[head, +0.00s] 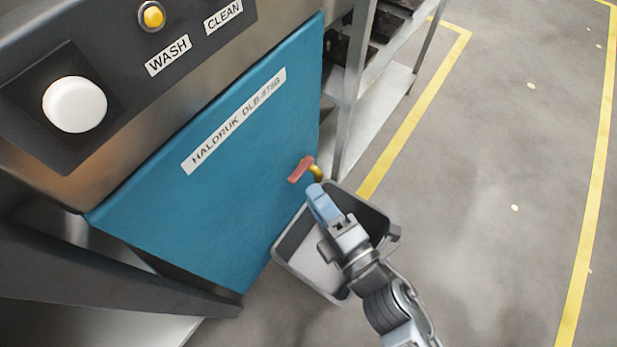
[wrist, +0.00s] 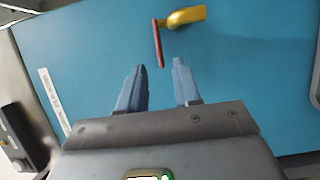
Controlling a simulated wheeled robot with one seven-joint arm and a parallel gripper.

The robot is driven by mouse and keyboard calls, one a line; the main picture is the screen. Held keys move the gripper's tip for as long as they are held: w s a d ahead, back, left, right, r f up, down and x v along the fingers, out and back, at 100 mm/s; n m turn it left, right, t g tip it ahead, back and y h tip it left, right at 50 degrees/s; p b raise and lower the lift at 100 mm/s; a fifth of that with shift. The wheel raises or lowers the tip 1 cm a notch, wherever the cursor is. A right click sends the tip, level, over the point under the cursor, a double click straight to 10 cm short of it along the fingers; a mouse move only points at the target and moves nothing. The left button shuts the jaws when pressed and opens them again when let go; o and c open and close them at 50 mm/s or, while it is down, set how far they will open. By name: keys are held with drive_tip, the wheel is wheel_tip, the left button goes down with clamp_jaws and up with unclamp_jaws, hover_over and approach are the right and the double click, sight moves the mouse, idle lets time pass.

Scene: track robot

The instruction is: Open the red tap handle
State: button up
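The red tap handle (head: 301,169) is on a brass tap (head: 316,172) at the lower right of the blue machine panel. In the wrist view the red handle (wrist: 158,43) is a narrow bar beside the yellow brass tap body (wrist: 186,16). My gripper (head: 317,196) is just below and to the right of the tap in the head view. In the wrist view its two blue fingers (wrist: 156,74) are apart with nothing between them. The handle's end lies just beyond the fingertips, roughly in line with the gap. I see no clear contact.
A grey bin (head: 300,277) stands on the floor under the tap and my gripper. The blue panel (head: 210,215) is behind the tap. A metal shelf rack (head: 347,95) stands close to the tap's right. Open floor (head: 480,200) with yellow lines lies further right.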

sight(300, 177)
drive_tip(key=x, duration=0.5)
drive_tip(key=shift+b, duration=0.3)
clamp_jaws()
